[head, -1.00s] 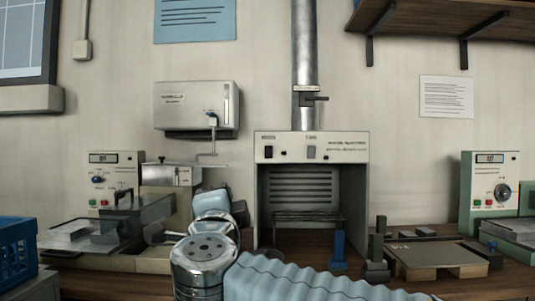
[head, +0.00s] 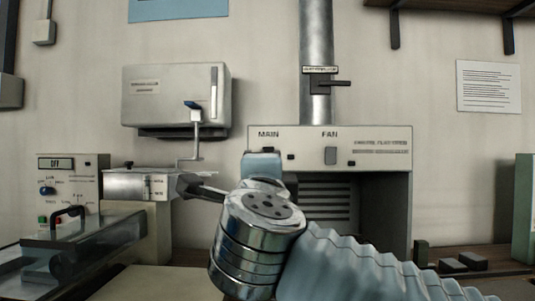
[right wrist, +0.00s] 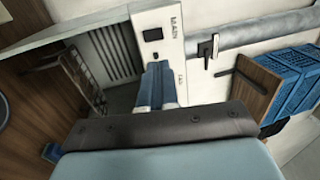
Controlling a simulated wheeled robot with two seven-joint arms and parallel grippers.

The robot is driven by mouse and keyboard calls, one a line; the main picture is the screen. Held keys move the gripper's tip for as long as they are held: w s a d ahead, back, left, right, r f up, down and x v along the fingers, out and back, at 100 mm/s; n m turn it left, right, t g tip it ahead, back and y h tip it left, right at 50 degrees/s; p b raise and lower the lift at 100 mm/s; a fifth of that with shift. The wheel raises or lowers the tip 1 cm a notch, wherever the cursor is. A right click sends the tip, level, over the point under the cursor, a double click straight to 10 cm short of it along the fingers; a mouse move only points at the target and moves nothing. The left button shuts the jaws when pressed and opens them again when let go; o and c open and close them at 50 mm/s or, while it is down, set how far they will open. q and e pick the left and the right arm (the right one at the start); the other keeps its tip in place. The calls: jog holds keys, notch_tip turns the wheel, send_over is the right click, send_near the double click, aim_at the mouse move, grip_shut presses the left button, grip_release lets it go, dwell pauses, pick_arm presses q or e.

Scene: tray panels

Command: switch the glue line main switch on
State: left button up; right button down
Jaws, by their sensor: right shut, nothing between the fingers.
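The MAIN switch, a small dark rocker (head: 268,149), sits under the word MAIN on the white front panel (head: 385,135) of the hood. The right wrist view shows the dark rocker (right wrist: 153,34) beside the MAIN lettering; I cannot tell its position. My right gripper (head: 262,165) is in front of the panel just below this switch. In the right wrist view its blue fingers (right wrist: 158,85) are shut and empty, over the panel's lower part near the partly hidden FAN lettering. Contact cannot be told. My left gripper is not in view.
A lever (head: 330,84) juts from the duct above. A blue crate (right wrist: 285,90) shows in the right wrist view.

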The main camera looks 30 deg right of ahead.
jog(key=shift+w, duration=0.1)
jog(key=p+x, duration=0.2)
jog(key=x, duration=1.2)
